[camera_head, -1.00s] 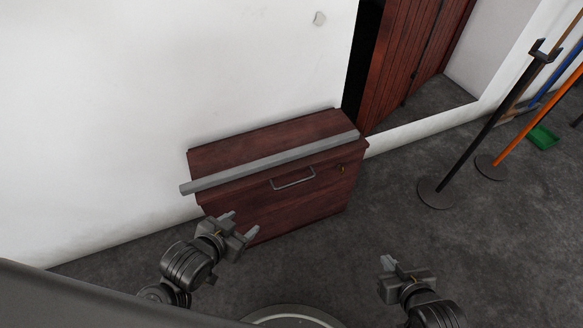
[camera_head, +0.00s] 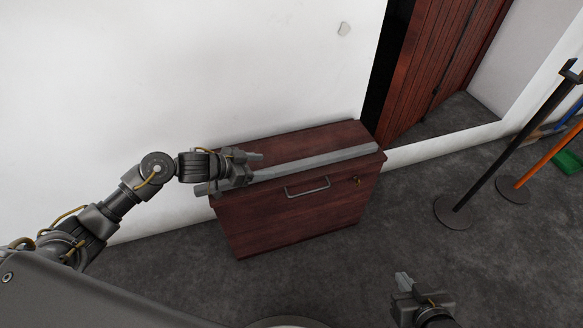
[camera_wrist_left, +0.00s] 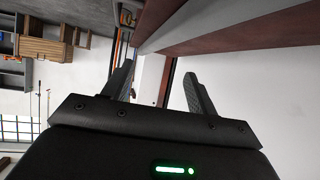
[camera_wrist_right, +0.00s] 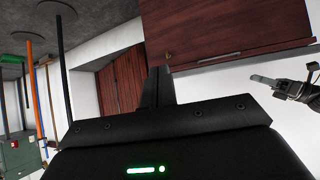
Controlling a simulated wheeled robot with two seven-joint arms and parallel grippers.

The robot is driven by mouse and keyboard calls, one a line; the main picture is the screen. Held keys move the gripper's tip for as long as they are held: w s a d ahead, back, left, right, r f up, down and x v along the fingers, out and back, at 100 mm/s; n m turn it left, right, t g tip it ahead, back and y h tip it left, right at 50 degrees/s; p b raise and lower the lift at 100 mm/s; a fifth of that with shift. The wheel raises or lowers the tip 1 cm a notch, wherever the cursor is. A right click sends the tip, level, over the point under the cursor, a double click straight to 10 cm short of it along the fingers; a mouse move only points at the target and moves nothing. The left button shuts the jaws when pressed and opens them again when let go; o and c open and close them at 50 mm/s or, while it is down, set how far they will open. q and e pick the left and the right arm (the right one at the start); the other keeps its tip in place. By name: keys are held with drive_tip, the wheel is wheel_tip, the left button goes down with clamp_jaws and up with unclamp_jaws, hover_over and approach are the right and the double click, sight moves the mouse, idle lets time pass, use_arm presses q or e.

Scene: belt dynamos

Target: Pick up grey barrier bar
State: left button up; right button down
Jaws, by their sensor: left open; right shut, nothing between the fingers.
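The grey barrier bar (camera_head: 318,161) lies lengthwise along the top of a dark red wooden cabinet (camera_head: 300,208), with its left end sticking out past the cabinet's edge. My left gripper (camera_head: 256,167) is open over the left part of the bar and hides some of it. I cannot tell whether its fingers touch the bar. In the left wrist view the bar (camera_wrist_left: 190,22) runs above the open fingers (camera_wrist_left: 160,88), not clearly between them. My right gripper (camera_head: 403,283) is shut and empty, low over the floor in front of the cabinet. It also shows in the right wrist view (camera_wrist_right: 157,85).
A white wall (camera_head: 180,80) stands behind the cabinet. The cabinet front has a metal handle (camera_head: 307,189). A black post (camera_head: 510,150) and an orange pole (camera_head: 550,155) stand on round bases at the right. Grey floor (camera_head: 340,265) is clear in front.

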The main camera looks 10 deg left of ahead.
sight(292, 165)
use_arm(q)
drive_tip(key=b+x, duration=0.1)
drive_tip(key=x, duration=0.4)
drive_tip(key=shift+w+d+f, duration=0.1)
drive_tip(key=shift+w+f, duration=0.05)
drive_tip(key=shift+f, duration=0.05)
drive_tip(key=shift+b+x, duration=1.3)
drive_tip(key=shift+x, duration=1.4)
drive_tip(key=shift+w, duration=0.1)
use_arm(e)
drive_tip(key=w+a+r+n+t+y, duration=0.2)
drive_tip(key=a+r+t+y, duration=0.4)
drive_tip(key=r, duration=0.5)
drive_tip(key=shift+a+t+y, duration=0.3)
drive_tip(key=shift+a+t, duration=0.3)
drive_tip(key=shift+a, duration=0.3)
use_arm(q)
drive_tip(key=shift+c, duration=0.5)
use_arm(e)
drive_tip(key=shift+w+r, duration=0.1)
use_arm(q)
clamp_jaws()
